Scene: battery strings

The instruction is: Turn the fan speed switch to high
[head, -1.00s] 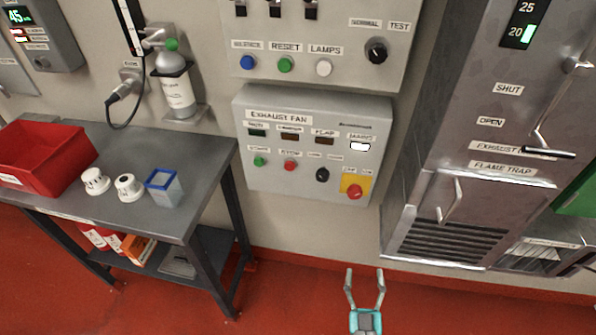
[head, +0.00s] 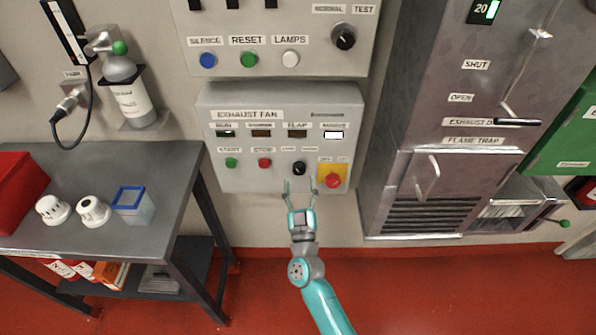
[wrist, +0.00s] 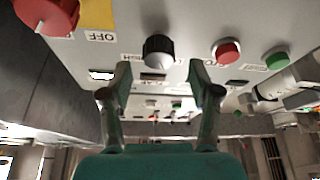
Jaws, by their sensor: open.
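The fan speed switch appears to be the black rotary knob (head: 299,168) on the grey exhaust fan panel (head: 215,100), between the red stop button and the yellow-backed red switch. Its small labels are too blurred to read in the head view. My gripper (head: 300,186) is open and empty, just below the knob, with its fingers pointing up toward the panel. In the wrist view the knob (wrist: 159,51) is beyond and between the open fingertips (wrist: 161,88), apart from them. A light pointer line shows on the knob there.
The red stop button (head: 264,163) and green start button (head: 231,163) are left of the knob. A red rotary switch (head: 333,181) on a yellow plate is close on its right. The alarm panel (head: 270,72) is above. A metal table (head: 165,175) stands at left.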

